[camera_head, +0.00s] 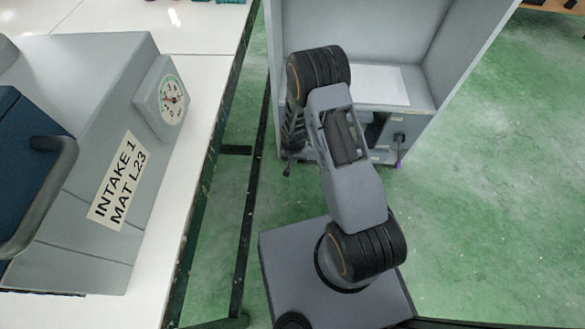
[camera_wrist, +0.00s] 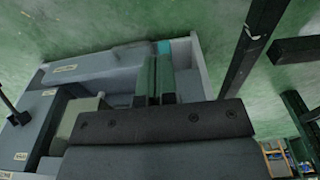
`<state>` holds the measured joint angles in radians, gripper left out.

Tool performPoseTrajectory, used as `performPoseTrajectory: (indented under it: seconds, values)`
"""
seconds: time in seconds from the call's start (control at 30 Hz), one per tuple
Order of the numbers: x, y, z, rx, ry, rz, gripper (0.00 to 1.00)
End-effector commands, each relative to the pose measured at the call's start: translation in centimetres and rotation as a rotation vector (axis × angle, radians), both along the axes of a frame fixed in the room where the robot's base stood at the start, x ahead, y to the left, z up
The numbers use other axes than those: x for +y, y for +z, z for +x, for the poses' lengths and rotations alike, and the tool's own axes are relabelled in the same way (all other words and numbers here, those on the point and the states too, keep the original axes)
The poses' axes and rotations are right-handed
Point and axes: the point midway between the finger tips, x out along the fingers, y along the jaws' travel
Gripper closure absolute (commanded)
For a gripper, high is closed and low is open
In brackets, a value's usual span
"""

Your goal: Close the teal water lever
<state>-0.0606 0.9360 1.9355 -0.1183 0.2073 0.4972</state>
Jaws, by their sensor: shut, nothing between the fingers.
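A small teal piece (camera_wrist: 165,47), which looks like the teal water lever, shows in the wrist view at the edge of the grey cabinet (camera_wrist: 100,64). It is just beyond the fingertips of my gripper (camera_wrist: 155,62). My gripper's two dark fingers are together with nothing between them. I cannot tell whether they touch the teal piece, or how the lever is turned. In the head view the grey cabinet (camera_head: 425,92) stands behind my arm, which hides part of its front. The teal lever and the fingertips cannot be made out there.
A purple-tipped handle (camera_head: 399,160) hangs at the cabinet's lower right front. A white table (camera_head: 185,165) at left carries a grey machine labelled INTAKE 1 MAT L23 (camera_head: 118,180) with a dial gauge (camera_head: 171,100). Dark table-frame bars (camera_wrist: 250,45) show in the wrist view. Green floor at right is clear.

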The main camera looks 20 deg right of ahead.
Motion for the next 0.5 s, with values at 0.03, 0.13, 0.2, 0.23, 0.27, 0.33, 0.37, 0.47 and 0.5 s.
performPoseTrajectory:
  seconds: [0.03,0.13,0.2,0.23,0.27,0.33,0.37,0.47,0.5]
  values:
    - [0.4,0.7,-1.2,0.006,0.004,0.0,1.0]
    - [1.1,1.5,-2.9,0.005,0.006,-0.001,1.0]
    - [1.5,2.0,-4.1,0.005,0.008,0.0,1.0]
    - [1.7,2.1,-4.5,0.004,0.009,0.0,1.0]
    - [1.8,2.3,-4.9,0.003,0.009,-0.001,1.0]
    - [2.1,2.7,-5.8,0.003,0.009,-0.001,1.0]
    - [2.2,2.9,-6.2,0.004,0.009,0.0,1.0]
    - [2.5,3.2,-7.0,0.002,0.009,0.0,1.0]
    - [2.6,3.4,-7.3,0.003,0.007,0.0,1.0]
